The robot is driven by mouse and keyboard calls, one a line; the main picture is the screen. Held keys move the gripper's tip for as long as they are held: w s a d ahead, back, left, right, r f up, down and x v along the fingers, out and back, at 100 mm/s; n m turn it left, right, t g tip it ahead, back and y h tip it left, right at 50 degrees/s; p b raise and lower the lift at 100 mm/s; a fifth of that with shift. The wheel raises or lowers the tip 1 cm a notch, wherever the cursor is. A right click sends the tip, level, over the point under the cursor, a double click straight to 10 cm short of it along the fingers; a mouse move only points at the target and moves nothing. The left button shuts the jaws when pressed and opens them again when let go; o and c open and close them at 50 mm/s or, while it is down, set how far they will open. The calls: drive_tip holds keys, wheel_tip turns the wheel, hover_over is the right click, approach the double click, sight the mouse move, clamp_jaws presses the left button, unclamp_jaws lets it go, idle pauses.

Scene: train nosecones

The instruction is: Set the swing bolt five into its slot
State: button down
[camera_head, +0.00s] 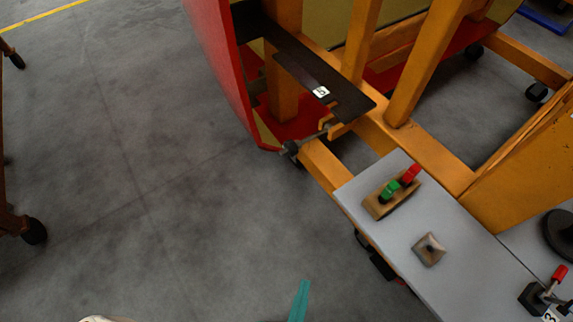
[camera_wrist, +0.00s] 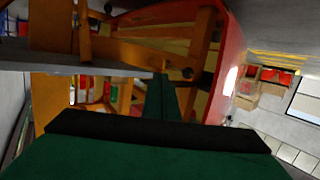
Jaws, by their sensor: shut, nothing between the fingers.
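A dark flat plate (camera_head: 318,80) with a white label reading 5 sticks out from the red nosecone over the orange frame. The swing bolt five (camera_head: 306,143) is a grey rod with a thicker end at the left. It lies out sideways from a small orange bracket (camera_head: 338,127) just below the plate's free end. The slot cannot be made out clearly. My gripper (camera_head: 305,284) shows as a teal tip at the bottom edge, well below and apart from the bolt. In the wrist view its dark green fingers (camera_wrist: 162,95) are together and empty.
A grey shelf (camera_head: 377,235) on the orange frame carries a wooden block with green and red pieces (camera_head: 393,192) and a small square piece (camera_head: 429,248). A red-handled clamp (camera_head: 546,292) stands at lower right.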

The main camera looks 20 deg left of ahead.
drive_tip(key=w+a+f+m+y, duration=0.2)
drive_tip(key=w+f+m+y, duration=0.2)
drive_tip(key=w+m, duration=0.5)
drive_tip(key=w+a+f+m+y, duration=0.3)
drive_tip(key=w+f+m+y, duration=0.1)
drive_tip(key=w+m+y, duration=0.4)
drive_tip(key=w+a+f+m+y, duration=0.3)
drive_tip(key=w+m+y, duration=0.3)
drive_tip(key=w+m, duration=0.4)
drive_tip(key=shift+w+f+m+t+y, duration=0.3)
drive_tip(key=shift+w+f+m+y, duration=0.1)
drive_tip(key=shift+f+m, duration=0.15)
drive_tip(key=shift+w, duration=0.1)
drive_tip(key=d+r+x, duration=0.1)
drive_tip(key=r+x, duration=0.1)
drive_tip(key=x, duration=1)
drive_tip(key=shift+r, duration=0.35)
